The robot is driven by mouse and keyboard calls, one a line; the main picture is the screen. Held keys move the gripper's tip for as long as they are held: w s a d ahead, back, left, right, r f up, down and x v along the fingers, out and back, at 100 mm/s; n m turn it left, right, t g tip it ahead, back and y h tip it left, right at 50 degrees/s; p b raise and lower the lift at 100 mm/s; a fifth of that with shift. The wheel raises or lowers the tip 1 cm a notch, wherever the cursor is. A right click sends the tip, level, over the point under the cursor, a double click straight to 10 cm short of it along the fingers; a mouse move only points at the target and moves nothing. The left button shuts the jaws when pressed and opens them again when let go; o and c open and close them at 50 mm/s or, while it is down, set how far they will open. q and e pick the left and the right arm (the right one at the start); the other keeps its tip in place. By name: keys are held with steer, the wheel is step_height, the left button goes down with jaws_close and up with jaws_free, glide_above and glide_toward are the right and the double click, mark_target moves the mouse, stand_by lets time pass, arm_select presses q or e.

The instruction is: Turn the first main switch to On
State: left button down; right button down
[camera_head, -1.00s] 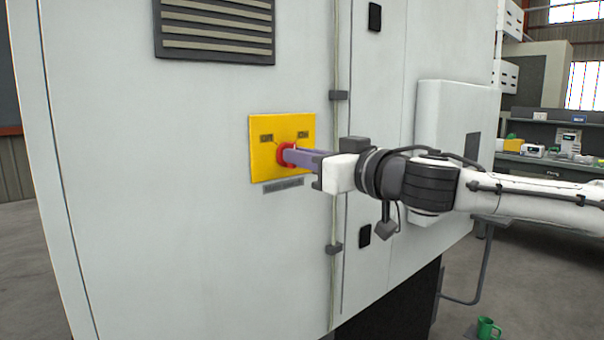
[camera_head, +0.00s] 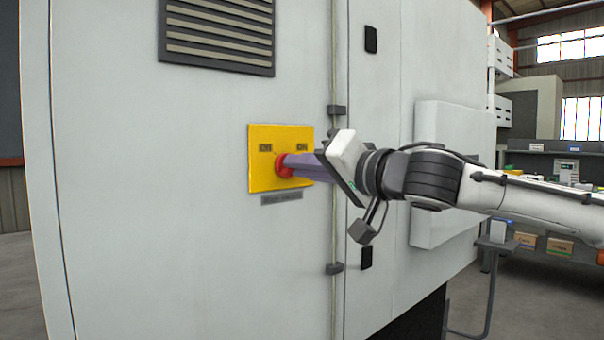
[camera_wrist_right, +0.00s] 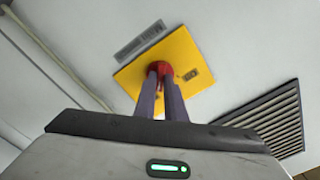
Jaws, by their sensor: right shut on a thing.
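The main switch is a red knob (camera_head: 282,166) on a yellow plate (camera_head: 262,183) fixed to the pale cabinet door. Two small labels sit above the knob, and the right one (camera_head: 302,146) seems to read ON. My right gripper (camera_head: 292,165) comes in from the right and is shut on the red knob, its wrist rolled over. In the right wrist view, the fingers close on the red knob (camera_wrist_right: 160,68), and the yellow plate (camera_wrist_right: 132,78) looks tilted. The knob's pointing direction is hidden by the fingers. My left gripper is not in view.
The cabinet (camera_head: 190,250) fills most of the view. A louvred vent (camera_head: 218,35) is above the plate and a grey nameplate (camera_head: 281,198) below it. Hinges (camera_head: 334,268) and a raised box panel (camera_head: 455,150) lie to the right. Shelving stands at the far right.

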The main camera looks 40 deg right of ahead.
steer(key=shift+m, duration=0.3)
steer(key=c, duration=1.8)
jaws_free()
steer(key=s, duration=1)
steer(key=shift+s+d, duration=0.15)
steer(key=shift+d, duration=0.25)
steer(key=shift+f, duration=0.1)
